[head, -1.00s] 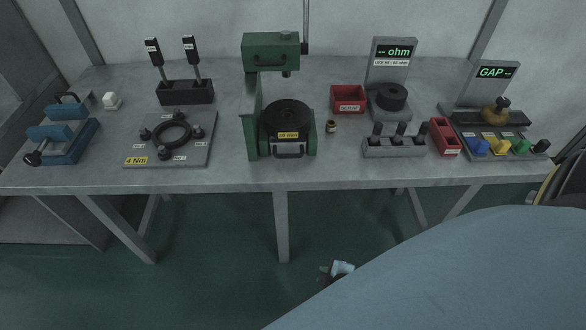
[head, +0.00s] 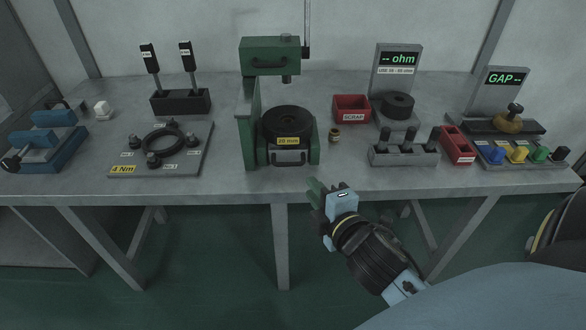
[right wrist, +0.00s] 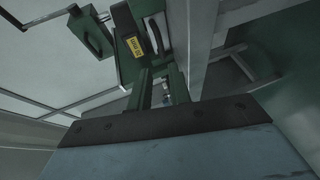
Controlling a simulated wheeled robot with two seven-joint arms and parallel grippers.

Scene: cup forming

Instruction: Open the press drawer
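The green press (head: 252,115) stands at the middle of the table. Its drawer (head: 272,158) is at the front of its base, below the yellow "20 mm" label, and looks shut. The dark drawer handle (head: 290,157) faces me. My right gripper (head: 316,190) is in front of the table edge, below and slightly right of the drawer, apart from it. In the right wrist view its two fingers (right wrist: 160,88) are parted with nothing between them, and the handle (right wrist: 156,36) shows beyond them. My left gripper is not in view.
A small brass part (head: 334,135) and the red scrap bin (head: 351,108) stand right of the press. A grey fixture plate (head: 190,165) lies to its left. The grey table's front edge (head: 230,190) is close to my right gripper. The tabletop before the drawer is bare.

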